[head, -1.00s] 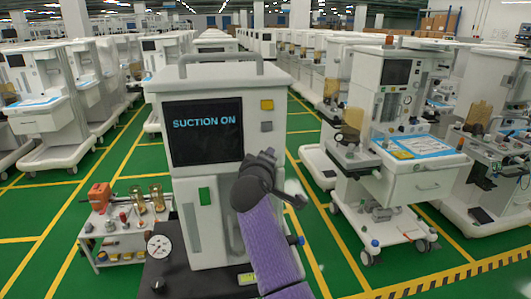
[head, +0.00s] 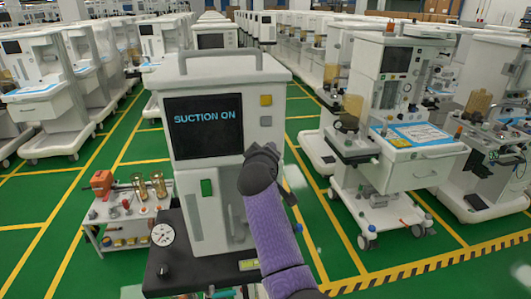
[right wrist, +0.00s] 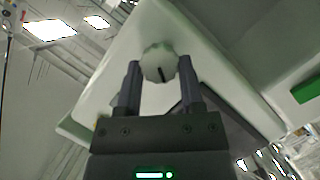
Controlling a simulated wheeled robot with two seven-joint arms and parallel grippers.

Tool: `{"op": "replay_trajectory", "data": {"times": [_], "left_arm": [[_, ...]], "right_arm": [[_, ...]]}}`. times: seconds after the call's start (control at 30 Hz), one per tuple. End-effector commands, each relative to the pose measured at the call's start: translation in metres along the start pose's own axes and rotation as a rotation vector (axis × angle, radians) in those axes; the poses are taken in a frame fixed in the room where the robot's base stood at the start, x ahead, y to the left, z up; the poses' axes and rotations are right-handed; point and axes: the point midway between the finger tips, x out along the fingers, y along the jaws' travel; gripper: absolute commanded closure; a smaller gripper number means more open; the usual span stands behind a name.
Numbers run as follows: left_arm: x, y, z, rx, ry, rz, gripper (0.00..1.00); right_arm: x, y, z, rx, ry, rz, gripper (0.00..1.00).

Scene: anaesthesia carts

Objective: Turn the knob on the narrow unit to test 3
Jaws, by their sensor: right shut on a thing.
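The narrow unit (head: 215,220) is a tall white cabinet with a top handle and a dark screen (head: 207,128) reading "SUCTION ON". My right gripper (head: 268,152) is at its front, right of and below the screen, and hides the knob in the head view. In the right wrist view the knob (right wrist: 157,58) is pale and round with a short dark pointer line. My right gripper's fingers (right wrist: 159,70) are shut on the knob, one on each side. No test labels are readable around the knob. My left gripper is not in view.
A pressure gauge (head: 162,235) stands on the dark base. A low cart (head: 130,215) stands left. A larger anaesthesia cart (head: 385,130) stands right across green floor.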

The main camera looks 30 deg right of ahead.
Motion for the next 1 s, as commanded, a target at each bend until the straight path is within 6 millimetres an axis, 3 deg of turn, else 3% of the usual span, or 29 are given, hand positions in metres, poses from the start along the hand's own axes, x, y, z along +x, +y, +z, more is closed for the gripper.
{"op": "replay_trajectory", "data": {"times": [0.13,0.17,0.3,0.67,1.0], "left_arm": [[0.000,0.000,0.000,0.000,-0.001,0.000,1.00],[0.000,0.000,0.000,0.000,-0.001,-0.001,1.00],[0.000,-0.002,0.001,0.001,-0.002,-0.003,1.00],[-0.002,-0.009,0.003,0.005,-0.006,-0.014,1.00],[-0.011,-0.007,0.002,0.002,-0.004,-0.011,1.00]], "right_arm": [[0.000,-0.002,0.002,0.001,-0.005,-0.005,1.00],[0.000,-0.002,0.002,0.001,-0.005,-0.005,0.45],[0.000,-0.001,0.001,0.000,-0.003,-0.003,0.16],[-0.007,-0.001,0.000,0.000,-0.002,-0.002,0.16],[-0.079,-0.001,0.000,0.003,-0.001,-0.004,0.16]]}}
